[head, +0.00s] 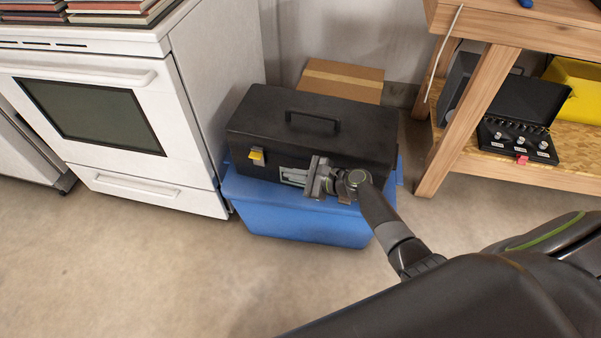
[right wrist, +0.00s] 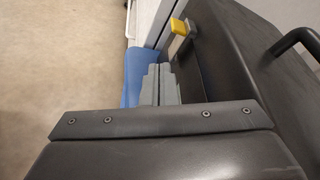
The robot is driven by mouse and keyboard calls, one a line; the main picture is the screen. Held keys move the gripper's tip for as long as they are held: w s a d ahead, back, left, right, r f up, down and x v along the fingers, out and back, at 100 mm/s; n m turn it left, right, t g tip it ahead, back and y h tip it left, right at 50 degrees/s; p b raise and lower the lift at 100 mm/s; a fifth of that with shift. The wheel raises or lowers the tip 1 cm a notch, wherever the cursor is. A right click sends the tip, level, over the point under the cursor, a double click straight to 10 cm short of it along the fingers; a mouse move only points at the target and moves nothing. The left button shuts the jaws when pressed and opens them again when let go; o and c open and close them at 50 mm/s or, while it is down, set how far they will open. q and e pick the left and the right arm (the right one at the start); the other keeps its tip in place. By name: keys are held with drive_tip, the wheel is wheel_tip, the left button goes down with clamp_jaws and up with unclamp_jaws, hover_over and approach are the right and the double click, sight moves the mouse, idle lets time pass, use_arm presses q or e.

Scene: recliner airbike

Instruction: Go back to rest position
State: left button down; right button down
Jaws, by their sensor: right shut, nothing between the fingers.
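My right gripper (head: 293,176) is in front of the black toolbox (head: 350,137), near the toolbox's front face. Its fingers point left in the head view and are shut with nothing between them. In the right wrist view the finger pads (right wrist: 160,84) lie together beside the toolbox's dark front (right wrist: 240,60). I cannot tell whether they touch it. The toolbox lid is closed, and its yellow latch (head: 257,155) shows at the left. The toolbox sits on a blue bin (head: 300,222). My left gripper is not in view.
A white oven (head: 200,195) stands to the left. A cardboard box (head: 340,80) is behind the toolbox. A wooden workbench (head: 470,95) at the right holds an open black case (head: 520,115) on its lower shelf. The concrete floor (head: 130,260) in front is clear.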

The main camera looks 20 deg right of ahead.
idle(0.6)
